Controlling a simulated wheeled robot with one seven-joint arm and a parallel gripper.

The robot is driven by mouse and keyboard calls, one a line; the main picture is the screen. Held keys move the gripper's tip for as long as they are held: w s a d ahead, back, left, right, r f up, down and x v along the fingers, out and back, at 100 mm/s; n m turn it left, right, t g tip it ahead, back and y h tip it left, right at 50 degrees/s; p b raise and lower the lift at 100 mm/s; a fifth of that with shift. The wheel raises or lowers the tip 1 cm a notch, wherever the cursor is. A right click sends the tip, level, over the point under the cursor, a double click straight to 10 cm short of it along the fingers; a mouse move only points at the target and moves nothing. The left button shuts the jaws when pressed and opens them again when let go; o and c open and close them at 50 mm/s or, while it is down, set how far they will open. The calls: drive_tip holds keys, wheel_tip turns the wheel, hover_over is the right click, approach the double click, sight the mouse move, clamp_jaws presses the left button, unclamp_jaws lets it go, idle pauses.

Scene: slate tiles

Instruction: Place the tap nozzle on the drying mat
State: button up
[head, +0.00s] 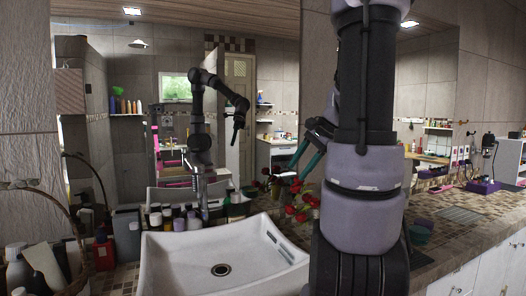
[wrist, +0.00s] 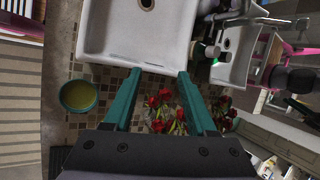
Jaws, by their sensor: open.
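My gripper (wrist: 160,72) is open and empty, its two teal fingers spread over the tiled counter beside the sink; in the head view the fingers (head: 312,146) show left of my arm, above red flowers. A tap (head: 204,204) stands behind the white sink and also shows in the wrist view (wrist: 212,48). I cannot make out a separate tap nozzle for certain. A grey ribbed mat (head: 461,214), which looks like the drying mat, lies flat on the counter at right and seems bare. My arm hides part of the counter.
The white sink (head: 172,262) fills the front left. Red flowers (wrist: 160,112) are close below the fingers. A teal bowl (wrist: 78,96) stands near the counter edge. Bottles crowd the sink's left and back. A purple item (head: 483,186) stands beyond the mat. A mirror backs the counter.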

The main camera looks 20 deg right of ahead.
drive_tip(key=s+a+r+n+t+h, duration=0.1)
drive_tip(key=s+a+r+n, duration=0.2)
drive_tip(key=s+a+n, duration=0.2)
drive_tip(key=s+a+r+n+t+h, duration=0.1)
drive_tip(key=s+a+r+n, duration=0.3)
drive_tip(key=a, duration=0.8)
drive_tip(key=shift+s+r+n, duration=0.2)
drive_tip(key=shift+s+n, duration=1)
drive_tip(key=shift+s, duration=0.05)
